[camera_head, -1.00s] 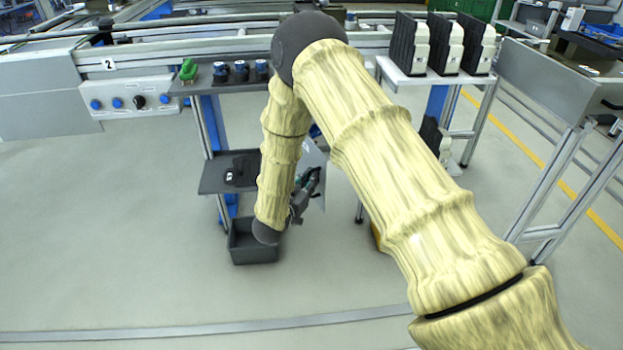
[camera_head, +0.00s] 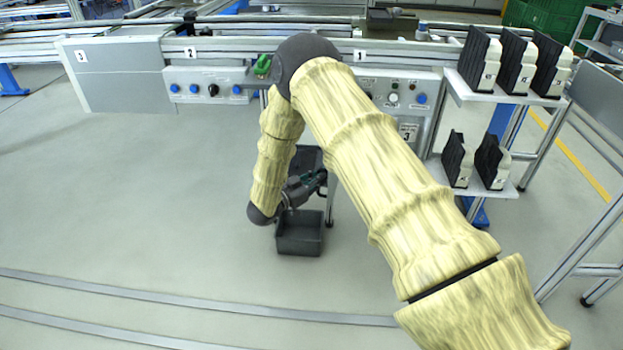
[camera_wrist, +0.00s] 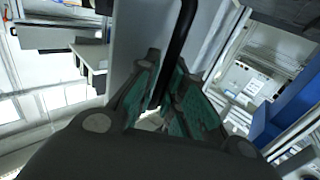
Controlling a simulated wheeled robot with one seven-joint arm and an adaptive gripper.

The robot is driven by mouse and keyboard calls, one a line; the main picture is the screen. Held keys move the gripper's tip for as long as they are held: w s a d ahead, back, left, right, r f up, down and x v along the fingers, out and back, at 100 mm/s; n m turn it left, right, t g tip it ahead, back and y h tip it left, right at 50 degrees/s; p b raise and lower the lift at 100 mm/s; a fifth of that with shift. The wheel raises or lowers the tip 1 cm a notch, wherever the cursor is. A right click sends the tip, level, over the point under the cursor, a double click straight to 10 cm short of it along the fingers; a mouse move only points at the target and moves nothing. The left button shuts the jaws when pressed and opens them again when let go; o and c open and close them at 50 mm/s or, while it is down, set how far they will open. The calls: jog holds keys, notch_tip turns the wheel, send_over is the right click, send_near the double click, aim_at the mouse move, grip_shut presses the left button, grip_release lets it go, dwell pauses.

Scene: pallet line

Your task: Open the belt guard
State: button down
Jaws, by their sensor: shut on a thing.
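My gripper (camera_head: 312,184) is low beside the dark bin in the head view, partly hidden by my own arm. In the wrist view, my gripper's teal-padded fingers (camera_wrist: 168,88) are closed around a black bar handle (camera_wrist: 181,42). The handle runs in front of a plain grey panel (camera_wrist: 128,38), which looks like the belt guard. In the head view I cannot make out the guard or its handle behind my arm. How far the guard stands open cannot be told.
A dark bin (camera_head: 300,246) stands on the floor just below my gripper. A control panel (camera_head: 428,105) and shelves with black-and-white parts (camera_head: 515,65) are to the right. A button box (camera_head: 208,88) hangs on the line at left. The floor at left is clear.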

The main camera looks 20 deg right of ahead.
jog(key=shift+w+r, duration=0.2)
jog(key=shift+r, duration=0.1)
jog(key=c, duration=1.5)
grip_release()
jog(key=shift+a, duration=0.1)
jog(key=shift+s+f, duration=0.1)
jog(key=v, duration=1.2)
jog(key=shift+f, duration=0.1)
jog(key=shift+f, duration=0.1)
